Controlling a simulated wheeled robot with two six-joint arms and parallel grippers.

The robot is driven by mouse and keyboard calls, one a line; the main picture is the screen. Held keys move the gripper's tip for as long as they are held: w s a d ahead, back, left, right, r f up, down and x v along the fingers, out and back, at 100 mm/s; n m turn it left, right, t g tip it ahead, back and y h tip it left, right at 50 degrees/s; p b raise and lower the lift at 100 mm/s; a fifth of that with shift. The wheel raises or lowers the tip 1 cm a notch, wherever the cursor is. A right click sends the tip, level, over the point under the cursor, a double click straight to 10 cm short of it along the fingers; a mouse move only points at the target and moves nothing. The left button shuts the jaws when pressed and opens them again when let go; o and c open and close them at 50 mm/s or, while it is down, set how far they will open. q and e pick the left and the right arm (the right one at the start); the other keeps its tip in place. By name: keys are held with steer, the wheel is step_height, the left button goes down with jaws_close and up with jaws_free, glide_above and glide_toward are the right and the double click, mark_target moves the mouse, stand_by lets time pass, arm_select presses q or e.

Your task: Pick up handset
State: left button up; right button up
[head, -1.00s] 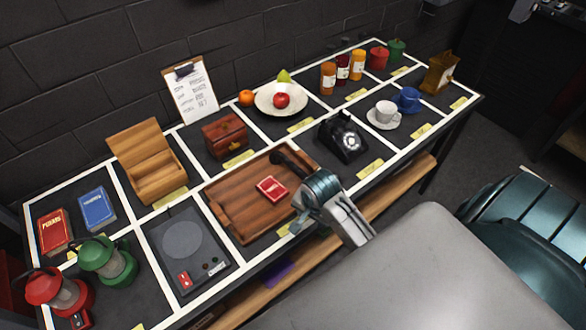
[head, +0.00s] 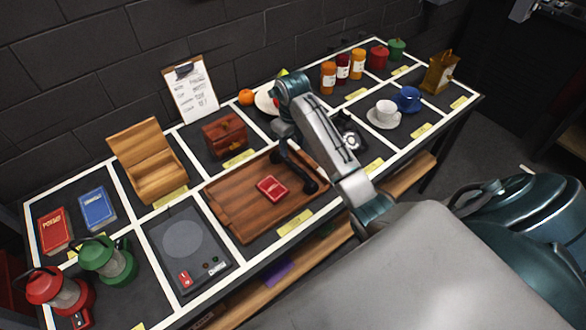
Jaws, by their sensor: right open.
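The black handset (head: 307,178) lies across the right end of the wooden tray (head: 232,212), off its phone. The black rotary phone (head: 352,138) stands in the section to the right of the tray, partly hidden behind my right arm. My right gripper (head: 284,138) points down at the far end of the handset, open. The frame does not show clearly whether its fingers touch or surround the handset. My left gripper is not in view.
A red card box (head: 271,188) lies on the tray close to the handset. A small wooden chest (head: 225,134) stands behind the tray. A plate (head: 265,101) is partly hidden by my arm.

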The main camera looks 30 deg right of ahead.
steer(key=b, duration=0.5)
glide_above(293, 164)
steer(key=f, duration=0.5)
steer(key=shift+s+a+f, duration=0.1)
steer(key=shift+a, duration=0.1)
steer(key=shift+f, duration=0.4)
steer(key=f, duration=0.2)
steer(key=f+p, duration=0.1)
steer(key=shift+d+f, duration=0.15)
steer(key=shift+d, duration=0.1)
steer(key=shift+w+f, duration=0.2)
steer(key=shift+f, duration=0.35)
steer(key=c, duration=1)
jaws_close()
steer(key=shift+r, duration=0.1)
